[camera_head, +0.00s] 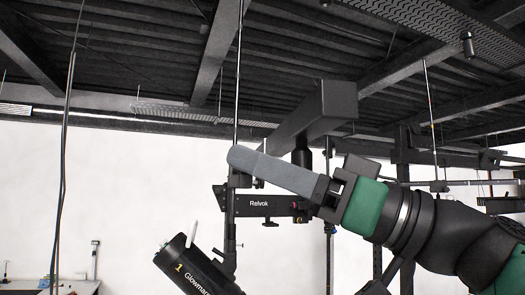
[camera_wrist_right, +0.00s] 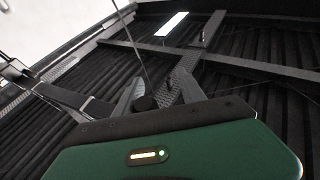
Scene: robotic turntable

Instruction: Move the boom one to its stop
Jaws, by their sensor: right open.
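A dark box-section beam (camera_head: 325,104) runs at a slant above my right gripper (camera_head: 250,161); a short black cylinder hangs under its near end. A black bar marked "Relvok" (camera_head: 262,206) sits level behind and below the gripper. A black barrel marked "1 Glowman…" (camera_head: 190,270) tilts at the lower left. I cannot tell for sure which part is boom one. My right gripper is open, its long grey finger pointing left in front of the hanging fixtures. In the right wrist view, a round black end (camera_wrist_right: 146,102) shows between the fingers; contact is unclear. My left gripper is out of view.
A thin upright pole (camera_head: 237,90) and hanging cables (camera_head: 65,140) come down from the dark slatted ceiling (camera_head: 150,50). A white bench (camera_head: 60,287) stands at the far lower left. The space before the pale wall (camera_head: 110,190) left of the gripper is mostly clear.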

